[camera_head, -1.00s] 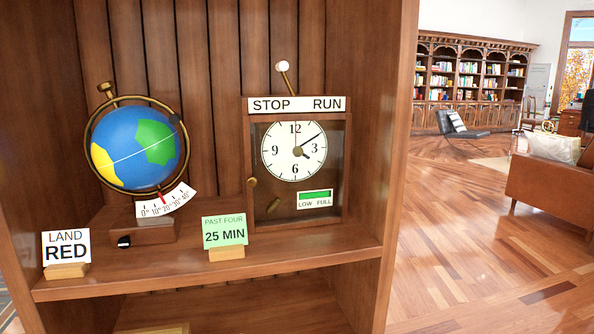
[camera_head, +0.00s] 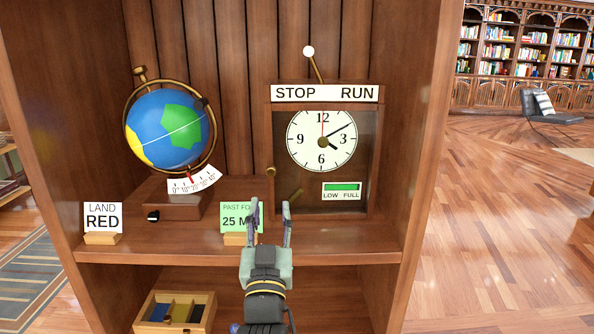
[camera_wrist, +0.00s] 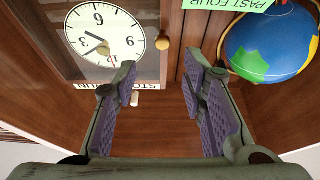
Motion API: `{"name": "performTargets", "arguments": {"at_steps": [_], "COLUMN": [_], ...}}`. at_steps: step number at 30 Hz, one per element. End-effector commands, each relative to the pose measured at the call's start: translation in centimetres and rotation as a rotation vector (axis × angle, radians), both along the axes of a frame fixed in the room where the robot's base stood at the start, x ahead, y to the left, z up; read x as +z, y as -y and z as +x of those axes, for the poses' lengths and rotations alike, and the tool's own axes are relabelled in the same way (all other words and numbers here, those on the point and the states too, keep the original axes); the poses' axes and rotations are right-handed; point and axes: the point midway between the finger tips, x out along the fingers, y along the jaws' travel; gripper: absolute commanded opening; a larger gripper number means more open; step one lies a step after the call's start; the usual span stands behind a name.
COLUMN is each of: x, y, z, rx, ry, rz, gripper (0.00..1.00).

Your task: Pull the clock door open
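The clock (camera_head: 322,141) stands on the shelf at the right, its face behind a brown framed door that looks shut. A small brass knob (camera_head: 270,171) sits at the door's left edge; the knob also shows in the wrist view (camera_wrist: 163,43). My gripper (camera_head: 270,210) is in front of the shelf, below and in front of the knob, apart from it. Its two purple-padded fingers are spread and empty; the wrist view shows the gap between them (camera_wrist: 165,85). The gripper partly hides the green "PAST FOUR 25 MIN" card (camera_head: 233,214).
A globe (camera_head: 167,130) on a wooden base stands left of the clock. A "LAND RED" card (camera_head: 102,216) is at the shelf's front left. A lever with a white ball (camera_head: 309,51) rises above the clock. An open wooden box (camera_head: 175,312) lies below.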

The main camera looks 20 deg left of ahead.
Motion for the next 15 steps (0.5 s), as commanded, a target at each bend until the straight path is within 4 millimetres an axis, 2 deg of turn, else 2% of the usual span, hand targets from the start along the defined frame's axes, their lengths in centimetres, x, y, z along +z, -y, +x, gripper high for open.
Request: {"name": "performTargets", "arguments": {"at_steps": [15], "x": [3.7], "y": [-2.2], "z": [7.5], "rx": [0.003], "ry": [0.003], "rz": [0.002], "gripper": [0.38]}}
